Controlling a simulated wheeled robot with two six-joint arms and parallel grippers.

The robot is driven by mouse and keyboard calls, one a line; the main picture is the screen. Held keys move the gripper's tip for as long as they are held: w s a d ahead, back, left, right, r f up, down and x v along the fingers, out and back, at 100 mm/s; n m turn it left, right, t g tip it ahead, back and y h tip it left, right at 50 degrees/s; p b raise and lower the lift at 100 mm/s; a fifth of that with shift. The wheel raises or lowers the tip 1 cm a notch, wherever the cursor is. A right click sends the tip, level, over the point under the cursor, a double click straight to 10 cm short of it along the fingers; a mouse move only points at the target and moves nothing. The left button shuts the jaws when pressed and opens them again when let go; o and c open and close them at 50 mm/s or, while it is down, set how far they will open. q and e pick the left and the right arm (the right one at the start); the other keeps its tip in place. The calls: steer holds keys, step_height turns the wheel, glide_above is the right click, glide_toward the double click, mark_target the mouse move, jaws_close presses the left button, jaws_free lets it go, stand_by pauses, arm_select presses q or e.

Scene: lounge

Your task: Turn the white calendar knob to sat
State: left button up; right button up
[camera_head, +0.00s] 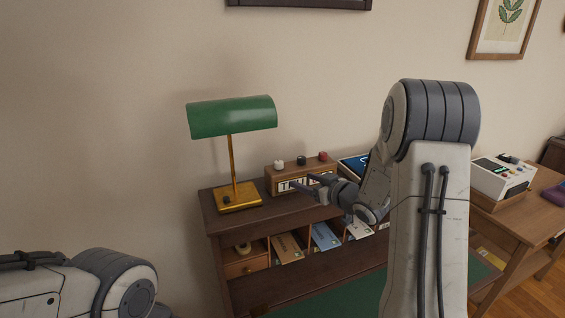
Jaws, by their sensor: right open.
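The wooden calendar box (273,182) stands on the desk's top shelf, to the right of the lamp. On its top are a white knob (279,164), a black knob (301,160) and a red knob (323,157). Its front has white letter panels, partly hidden by my gripper, so I cannot read the full setting. My right gripper (301,183) is open in front of the calendar's front, below and to the right of the white knob, apart from it. My left arm shows at the lower left; its gripper is out of view.
A green-shaded brass lamp (232,118) stands left of the calendar. A tablet-like screen (354,164) is just right of it. Below are cubbyholes with envelopes (325,237). A white device (502,178) sits on the right-hand table.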

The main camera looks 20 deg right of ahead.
mark_target(282, 164)
steer(key=y, duration=0.1)
steer(key=s+d+r+n+t+y, duration=0.1)
steer(key=y, duration=0.1)
steer(key=shift+r, duration=0.2)
steer(key=shift+s+r+n+y, duration=0.25)
steer(key=shift+s+n+y, duration=0.05)
steer(key=shift+y, duration=0.2)
steer(key=shift+a+r, duration=0.15)
steer(key=shift+w+a+r+y+p, duration=0.1)
steer(key=shift+w+a+y+p, duration=0.1)
steer(key=shift+w+y+p, duration=0.15)
steer(key=p+x, duration=0.3)
steer(key=x, duration=0.5)
steer(key=shift+w+a, duration=0.3)
steer(key=shift+w, duration=0.25)
